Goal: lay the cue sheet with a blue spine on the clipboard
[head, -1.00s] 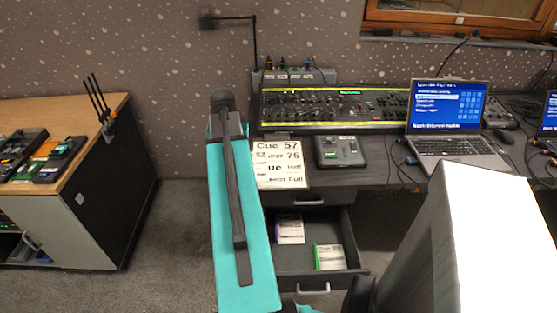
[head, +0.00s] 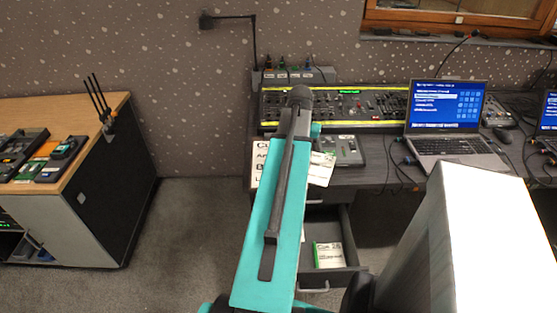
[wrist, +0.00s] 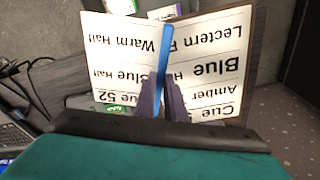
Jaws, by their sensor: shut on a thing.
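My gripper (wrist: 164,97) is shut on a white cue sheet (wrist: 118,55) by its blue spine (wrist: 181,45) in the wrist view. The sheet reads "Cue 52", "Blue Half" and "Warm Half". In the head view the held sheet (head: 321,169) shows tilted just right of my arm, over the desk's front. The clipboard (wrist: 250,48), with a brown edge and a printed white page, lies behind the fingers and extends right of the spine. Its left strip (head: 259,170) shows in the head view. Whether the held sheet touches it I cannot tell.
An open drawer (head: 337,284) below the desk holds a green-spined sheet (head: 328,255). A grey control box (head: 349,150) stands just right of the held sheet. A mixing console (head: 375,105) and a laptop (head: 445,125) are behind and to the right.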

